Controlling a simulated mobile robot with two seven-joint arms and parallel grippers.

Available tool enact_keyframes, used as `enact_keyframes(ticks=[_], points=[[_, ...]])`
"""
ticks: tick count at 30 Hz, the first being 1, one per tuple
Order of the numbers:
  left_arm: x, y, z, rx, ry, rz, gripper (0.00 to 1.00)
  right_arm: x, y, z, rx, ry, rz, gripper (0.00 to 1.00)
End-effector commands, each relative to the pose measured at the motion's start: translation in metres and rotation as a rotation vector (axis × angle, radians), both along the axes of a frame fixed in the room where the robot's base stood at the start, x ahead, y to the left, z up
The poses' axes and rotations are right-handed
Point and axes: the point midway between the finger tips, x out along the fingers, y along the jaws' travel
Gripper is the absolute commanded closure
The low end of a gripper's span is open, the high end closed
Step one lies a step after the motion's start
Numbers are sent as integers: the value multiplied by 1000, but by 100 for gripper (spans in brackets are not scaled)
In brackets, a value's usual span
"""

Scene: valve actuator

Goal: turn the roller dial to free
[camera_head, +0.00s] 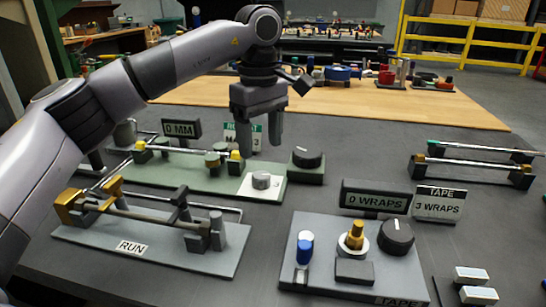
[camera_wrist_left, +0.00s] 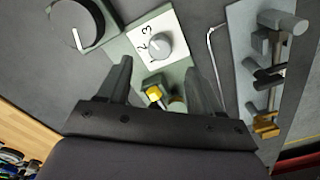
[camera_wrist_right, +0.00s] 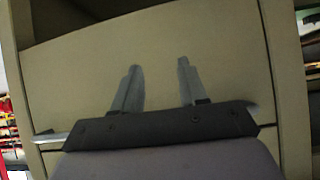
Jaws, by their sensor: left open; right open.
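Two dials sit near my left gripper, and I cannot tell by label which is the roller dial. A small grey knob (camera_head: 261,181) sits on a white plate; the left wrist view shows this knob (camera_wrist_left: 158,46) beside numbers including 2 and 3. My left gripper (camera_head: 260,149) is open and empty above the green plate, apart from both dials. My right gripper (camera_wrist_right: 158,66) is open and empty, facing a plain tan surface.
A green-lettered sign (camera_head: 243,137) is partly hidden by my left gripper. A 0 MM sign (camera_head: 181,129) stands to its left. The RUN fixture (camera_head: 150,240) is in front. A tape station (camera_head: 330,285) with another black knob (camera_head: 396,235) stands to the right.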

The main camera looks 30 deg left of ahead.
Motion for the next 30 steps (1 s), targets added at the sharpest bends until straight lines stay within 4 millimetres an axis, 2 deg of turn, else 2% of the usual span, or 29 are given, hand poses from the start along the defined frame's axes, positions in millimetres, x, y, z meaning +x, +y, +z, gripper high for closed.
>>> enact_keyframes(ticks=[4, 15, 26, 27, 29, 30], points=[[0, 0, -11, 1, 3, 0, 35, -1, 0, -3, 0, 3, 0, 57], [-1, 0, -64, 1, 3, 1, 35, -7, 1, -13, 2, 18, -1, 57], [0, 0, -71, 0, 0, 1, 35, -5, 1, -11, 2, 13, -2, 57], [0, 0, -71, 0, 0, 1, 38, -4, 1, -11, 2, 11, -2, 57], [0, 0, -71, 0, 0, 1, 58, -4, 1, -11, 2, 10, -1, 57], [0, 0, -71, 0, 0, 1, 71, -3, 1, -10, 2, 9, -1, 57]])
